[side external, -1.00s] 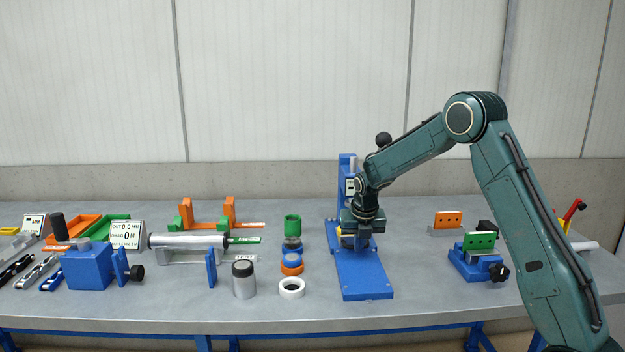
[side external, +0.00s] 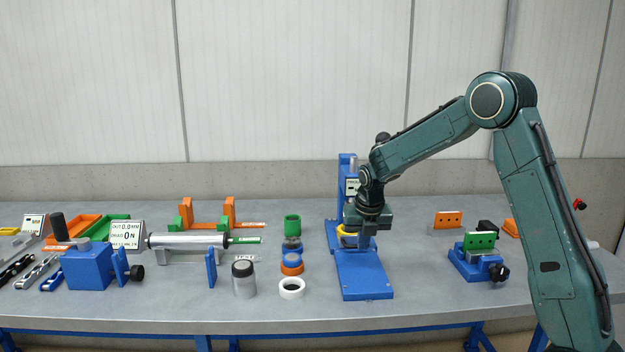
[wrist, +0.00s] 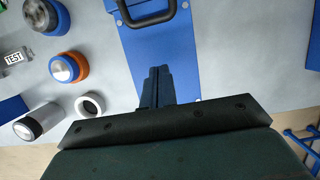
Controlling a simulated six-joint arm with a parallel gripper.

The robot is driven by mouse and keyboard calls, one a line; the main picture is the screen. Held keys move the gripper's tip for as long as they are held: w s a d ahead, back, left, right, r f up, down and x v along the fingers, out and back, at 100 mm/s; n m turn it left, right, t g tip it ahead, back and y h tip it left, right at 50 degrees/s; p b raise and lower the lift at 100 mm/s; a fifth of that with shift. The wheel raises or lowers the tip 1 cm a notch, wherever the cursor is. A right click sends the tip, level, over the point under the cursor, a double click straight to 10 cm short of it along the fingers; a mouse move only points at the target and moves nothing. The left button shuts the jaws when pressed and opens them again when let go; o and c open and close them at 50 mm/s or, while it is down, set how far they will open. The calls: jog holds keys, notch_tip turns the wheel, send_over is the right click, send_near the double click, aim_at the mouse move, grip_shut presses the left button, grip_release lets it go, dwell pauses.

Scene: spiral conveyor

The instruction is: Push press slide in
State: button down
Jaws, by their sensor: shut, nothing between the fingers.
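The press stands at the middle of the bench, with a blue upright (side external: 347,170) and a flat blue base plate (side external: 365,280) reaching toward the front edge. A yellow part (side external: 346,238) shows low at the press, partly hidden by my gripper. In the wrist view a dark U-shaped handle (wrist: 147,14) lies over the blue plate (wrist: 165,45) at the top edge. Whether this handle belongs to the slide I cannot tell. My gripper (side external: 367,245) is shut and empty above the plate. In the wrist view my fingertips (wrist: 159,70) point at the handle, with a gap between.
Left of the press are a green cup (side external: 292,224), an orange-and-blue part (side external: 292,263), a white ring (side external: 292,287) and a grey cylinder (side external: 244,280). A blue fixture with a green plate (side external: 479,241) stands to the right. Bench between is free.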

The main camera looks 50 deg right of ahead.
jog(key=v, duration=0.7)
jog(key=shift+r, duration=0.25)
jog(key=shift+s+a, duration=0.1)
jog(key=shift+a, duration=0.05)
jog(key=s+a+r+m+t+y, duration=0.1)
jog(key=s+a+r+m, duration=0.35)
jog(key=s+m, duration=0.2)
jog(key=s+a+r+m+t, duration=0.1)
jog(key=s+a+r+m, duration=0.3)
jog(key=s+a+m, duration=0.25)
jog(key=s+a+f+m+t+y, duration=0.1)
jog(key=s+a+m, duration=0.4)
jog(key=s+m, duration=0.8)
jog(key=shift+s+f+m, duration=0.4)
jog(key=shift+f+m, duration=0.1)
jog(key=shift+a, duration=0.15)
dwell(0.5)
